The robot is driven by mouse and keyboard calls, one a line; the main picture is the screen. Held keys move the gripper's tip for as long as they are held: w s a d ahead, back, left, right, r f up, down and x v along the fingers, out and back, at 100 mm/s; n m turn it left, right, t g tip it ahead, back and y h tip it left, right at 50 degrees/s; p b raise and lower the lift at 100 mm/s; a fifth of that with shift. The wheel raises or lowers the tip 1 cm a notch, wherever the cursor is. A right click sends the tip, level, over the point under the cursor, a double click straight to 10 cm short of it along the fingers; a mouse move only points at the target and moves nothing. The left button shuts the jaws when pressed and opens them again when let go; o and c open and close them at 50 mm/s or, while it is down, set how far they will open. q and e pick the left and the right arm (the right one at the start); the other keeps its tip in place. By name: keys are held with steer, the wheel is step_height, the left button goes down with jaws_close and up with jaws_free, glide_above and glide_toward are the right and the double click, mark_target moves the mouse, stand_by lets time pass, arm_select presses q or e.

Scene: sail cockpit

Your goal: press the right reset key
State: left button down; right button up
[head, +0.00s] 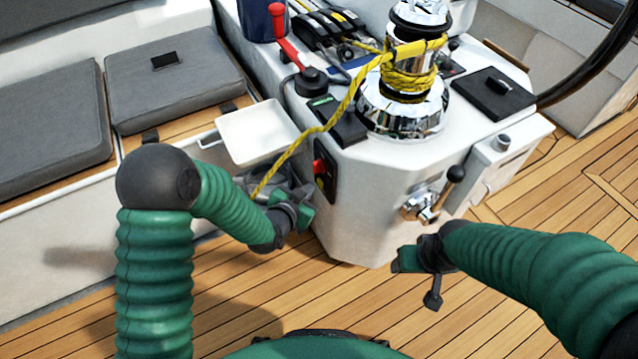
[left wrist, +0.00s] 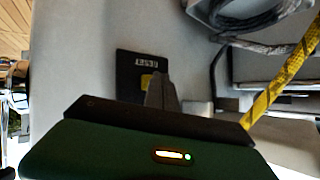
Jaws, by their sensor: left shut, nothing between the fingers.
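In the left wrist view, a black plate (left wrist: 128,66) on a pale wall bears the word RESET and a yellow key (left wrist: 146,81). My left gripper (left wrist: 162,88) is shut and empty, its fingertips in front of the plate beside the key. They partly cover the plate; I cannot tell whether they touch the key.
The white console (head: 375,200) carries a chrome winch (head: 402,112) with yellow rope (head: 330,122) running down past my left gripper. A red switch (head: 319,168) is on its front left face. A white fold-out tray (head: 255,133) lies above my left wrist. Teak deck (head: 330,300) is clear.

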arm_select(q)
steer(key=shift+s+a, duration=0.2)
steer(key=shift+a, duration=0.15)
steer(key=shift+s+a+p, duration=0.1)
steer(key=shift+s+a, duration=0.3)
steer(key=shift+a, duration=0.35)
steer(key=shift+s+a+p, duration=0.1)
steer(key=shift+s+a, duration=0.35)
steer(key=shift+a, duration=0.25)
steer(key=shift+s+a+p, duration=0.1)
steer(key=shift+s+a, duration=0.3)
steer(key=shift+a, duration=0.35)
steer(key=s+a+r+n+g+y, duration=0.25)
steer(key=s+a+g, duration=0.2)
steer(key=s, duration=0.45)
steer(key=s+a+r+n+g+y, duration=0.2)
steer(key=s+a+r+n+g, duration=0.3)
steer(key=s, duration=0.5)
step_height(320, 180, up, 31)
steer(key=s+a+p, duration=0.1)
steer(key=p, duration=3.1)
steer(key=shift+s+f+t, duration=0.2)
steer(key=shift+t, duration=0.15)
